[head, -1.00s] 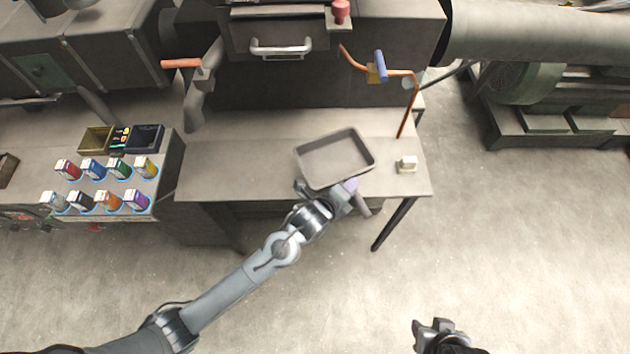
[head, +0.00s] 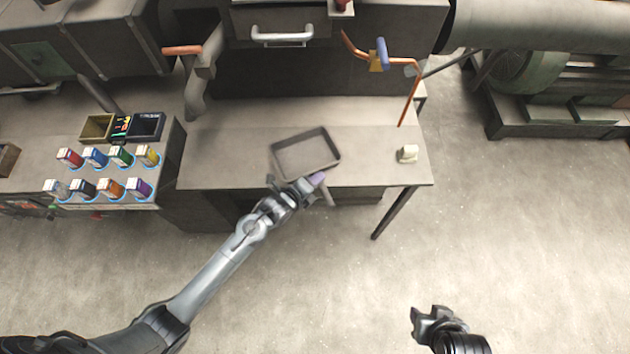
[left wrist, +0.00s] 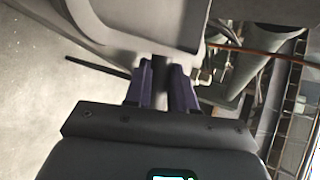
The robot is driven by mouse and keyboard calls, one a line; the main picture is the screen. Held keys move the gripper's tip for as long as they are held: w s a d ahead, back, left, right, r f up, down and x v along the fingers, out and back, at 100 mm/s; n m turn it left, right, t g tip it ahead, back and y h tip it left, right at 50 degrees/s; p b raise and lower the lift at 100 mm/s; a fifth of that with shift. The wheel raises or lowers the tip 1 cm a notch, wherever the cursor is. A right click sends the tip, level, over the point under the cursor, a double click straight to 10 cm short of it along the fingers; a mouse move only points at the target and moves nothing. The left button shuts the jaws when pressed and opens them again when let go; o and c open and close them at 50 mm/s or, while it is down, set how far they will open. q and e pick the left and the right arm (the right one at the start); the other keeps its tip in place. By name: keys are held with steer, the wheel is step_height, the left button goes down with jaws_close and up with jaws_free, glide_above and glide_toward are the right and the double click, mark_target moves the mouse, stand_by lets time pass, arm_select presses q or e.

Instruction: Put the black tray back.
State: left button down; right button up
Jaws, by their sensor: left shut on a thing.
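The black tray (head: 308,153), a shallow rectangular pan that looks dark grey-brown, is over the front middle of the workbench, slightly turned. Its inside looks empty. My left gripper (head: 298,187) is at its near side, shut on it. In the left wrist view the tray (left wrist: 140,18) fills the top, and my left gripper's purple fingers (left wrist: 163,85) close on a dark part below its wall. I cannot tell whether the tray touches the worktop. My right gripper (head: 430,318) is low at the right, away from the bench; its jaw opening is unclear.
The workbench (head: 225,165) has free room left of the tray. A small pale block (head: 408,153) sits at its right end. An orange pipe (head: 411,100) rises at the back right. A side table at left holds several coloured boxes (head: 110,187) and a dark bin (head: 146,126).

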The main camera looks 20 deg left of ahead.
arm_select(q)
steer(key=shift+f, duration=0.25)
steer(key=c, duration=1.2)
jaws_free()
steer(key=shift+f, duration=0.15)
steer(key=s+a+r+n+g+y, duration=0.1)
steer(key=s+a+r+n+g, duration=0.1)
steer(key=s+r+n, duration=0.2)
steer(key=s+a+r+n+g+y, duration=0.1)
steer(key=s+a+r+n+g, duration=0.2)
steer(key=s+n, duration=0.8)
steer(key=s+a+r+n+g+y+p, duration=0.1)
steer(key=s+a+r+n+g, duration=0.1)
steer(key=s+r+n, duration=0.2)
steer(key=shift+s+a+r+n+g+y, duration=0.15)
steer(key=shift+s+n, duration=0.45)
steer(key=shift+s, duration=0.85)
steer(key=shift+s+a+r+n+g+y, duration=0.1)
steer(key=shift+s+n, duration=0.5)
steer(key=shift+s, duration=0.9)
steer(key=shift+s+a+r+n+g+y, duration=0.15)
steer(key=shift+s+n, duration=0.45)
steer(key=shift+s, duration=0.85)
